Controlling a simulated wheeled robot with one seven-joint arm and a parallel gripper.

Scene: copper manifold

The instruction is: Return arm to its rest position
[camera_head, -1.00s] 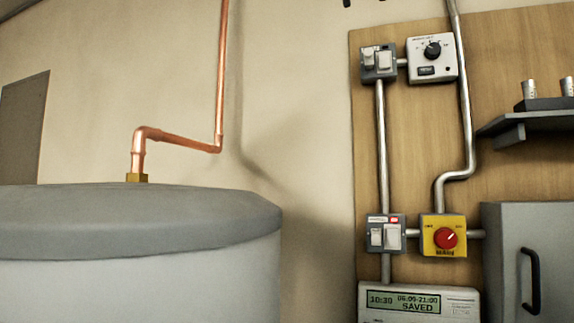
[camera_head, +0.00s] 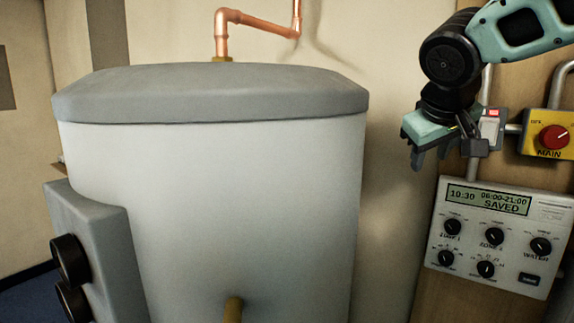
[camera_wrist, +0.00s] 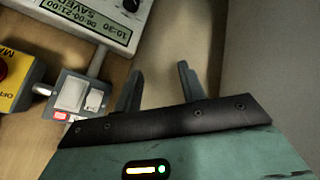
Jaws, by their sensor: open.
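My gripper (camera_head: 432,157) is at the right in the head view, in front of the wall beside the grey switch box (camera_head: 492,127). Its jaws are open with nothing between them. In the wrist view, the two fingers of my gripper (camera_wrist: 160,82) stand apart and point at bare wall and board. The switch box also shows there (camera_wrist: 80,96), just left of the fingers. I cannot tell whether the gripper touches it; in the head view it hides part of the box.
A control panel (camera_head: 500,232) reading "SAVED" is below the gripper. A yellow box with a red knob (camera_head: 552,137) is at the right edge. A large grey-topped white tank (camera_head: 230,190) fills the left and middle. A copper pipe (camera_head: 258,21) rises from it.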

